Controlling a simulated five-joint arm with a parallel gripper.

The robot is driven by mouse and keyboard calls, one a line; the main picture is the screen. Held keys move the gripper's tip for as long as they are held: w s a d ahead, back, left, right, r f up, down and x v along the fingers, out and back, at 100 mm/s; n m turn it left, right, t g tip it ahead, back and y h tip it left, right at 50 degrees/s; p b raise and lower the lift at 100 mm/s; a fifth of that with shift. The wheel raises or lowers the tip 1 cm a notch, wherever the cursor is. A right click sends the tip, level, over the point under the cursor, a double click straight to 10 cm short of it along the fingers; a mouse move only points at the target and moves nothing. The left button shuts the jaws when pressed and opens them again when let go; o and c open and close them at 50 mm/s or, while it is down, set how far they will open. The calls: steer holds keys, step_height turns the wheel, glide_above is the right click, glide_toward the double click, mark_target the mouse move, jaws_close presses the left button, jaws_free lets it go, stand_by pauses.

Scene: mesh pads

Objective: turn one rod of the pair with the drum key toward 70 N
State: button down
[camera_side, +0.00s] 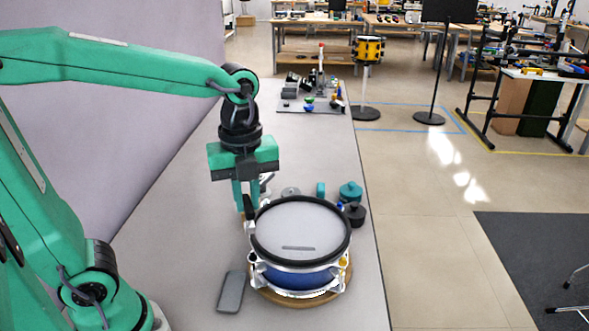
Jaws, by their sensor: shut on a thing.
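A blue drum pad (281,277) with a pale mesh head (299,226) and a black rim sits on a round wooden base (300,299) on the grey table. Bright metal rods and lugs stand around its shell. My gripper (246,203) points down at the drum's back left edge. It is shut on a small dark thing, which looks like the drum key (249,209), close to the rim. I cannot tell whether the key sits on a rod there. A short dark bar mark shows on the head.
A grey flat block (231,292) lies left of the drum. Teal (350,191) and black (354,213) round pieces stand behind it at the right, near the table edge. A tray of small parts (311,104) is farther back. The table's left middle is clear.

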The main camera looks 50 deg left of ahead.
mark_target(249, 224)
steer(key=shift+f, duration=0.3)
steer(key=shift+f, duration=3.05)
steer(key=shift+f, duration=0.1)
steer(key=c, duration=2)
jaws_free()
jaws_close()
